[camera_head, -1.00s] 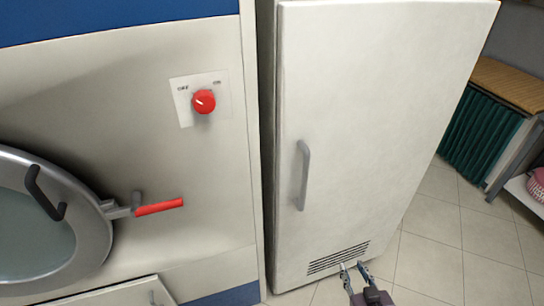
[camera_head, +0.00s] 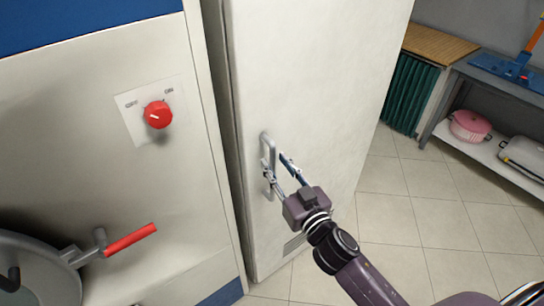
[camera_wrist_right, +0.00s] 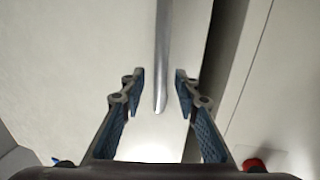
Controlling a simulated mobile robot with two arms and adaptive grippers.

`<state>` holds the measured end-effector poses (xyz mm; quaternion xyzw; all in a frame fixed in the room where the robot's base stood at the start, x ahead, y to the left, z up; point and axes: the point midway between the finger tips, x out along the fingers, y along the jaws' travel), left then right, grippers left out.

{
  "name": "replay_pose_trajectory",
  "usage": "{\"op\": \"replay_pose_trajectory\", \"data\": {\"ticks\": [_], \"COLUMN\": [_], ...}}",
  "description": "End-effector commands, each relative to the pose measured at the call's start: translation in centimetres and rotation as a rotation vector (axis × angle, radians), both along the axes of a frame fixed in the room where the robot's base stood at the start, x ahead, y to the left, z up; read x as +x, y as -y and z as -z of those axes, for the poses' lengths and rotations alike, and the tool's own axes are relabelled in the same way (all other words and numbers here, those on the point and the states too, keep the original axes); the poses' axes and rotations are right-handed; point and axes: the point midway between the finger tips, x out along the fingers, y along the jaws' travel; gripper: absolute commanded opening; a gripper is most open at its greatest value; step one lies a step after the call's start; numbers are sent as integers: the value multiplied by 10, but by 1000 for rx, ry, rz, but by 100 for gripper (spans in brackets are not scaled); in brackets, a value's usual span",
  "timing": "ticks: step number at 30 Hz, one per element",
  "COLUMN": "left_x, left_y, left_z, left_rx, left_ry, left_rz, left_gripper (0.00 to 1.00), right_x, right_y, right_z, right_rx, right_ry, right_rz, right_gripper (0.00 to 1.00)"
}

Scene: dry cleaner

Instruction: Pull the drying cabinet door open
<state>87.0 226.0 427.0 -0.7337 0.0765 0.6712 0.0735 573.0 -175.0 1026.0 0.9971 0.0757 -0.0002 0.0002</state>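The drying cabinet door (camera_head: 310,70) is a tall, off-white panel in the middle of the head view, and it looks shut. Its grey vertical bar handle (camera_head: 266,152) is near the door's left edge. My right gripper (camera_head: 279,168) is at the handle with its fingers apart. In the right wrist view the handle (camera_wrist_right: 162,60) runs down between the two open fingers (camera_wrist_right: 158,90), with a gap visible on both sides. The lower part of the handle is partly hidden by the gripper in the head view. My left gripper is not in view.
A machine with a red knob (camera_head: 158,114) and a red-handled round door (camera_head: 130,240) stands left of the cabinet. A shelf (camera_head: 490,150) with a pink pot (camera_head: 470,125) is at the right. Tiled floor (camera_head: 410,210) between is clear.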

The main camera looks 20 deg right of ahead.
Motion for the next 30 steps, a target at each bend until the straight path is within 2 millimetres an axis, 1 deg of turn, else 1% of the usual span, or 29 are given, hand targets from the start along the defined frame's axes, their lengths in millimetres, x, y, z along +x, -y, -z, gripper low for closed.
{"op": "replay_pose_trajectory", "data": {"ticks": [1,6,10,16,17,24,25,30], "left_x": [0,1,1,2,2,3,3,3], "left_y": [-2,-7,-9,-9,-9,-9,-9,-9], "left_z": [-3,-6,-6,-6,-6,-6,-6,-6], "left_rx": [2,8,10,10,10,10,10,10], "left_ry": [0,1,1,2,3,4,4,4], "left_rz": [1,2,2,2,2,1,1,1], "left_gripper": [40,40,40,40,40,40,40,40], "right_x": [7,19,23,23,23,23,23,23], "right_y": [-1,-3,-4,-4,-4,-4,-4,-4], "right_z": [-2,0,0,1,1,1,1,1], "right_rx": [0,1,1,1,1,1,1,1], "right_ry": [1,0,0,-1,-1,-1,-1,-1], "right_rz": [0,-1,0,0,0,0,0,0], "right_gripper": [29,29,29,29,28,2,0,0]}}
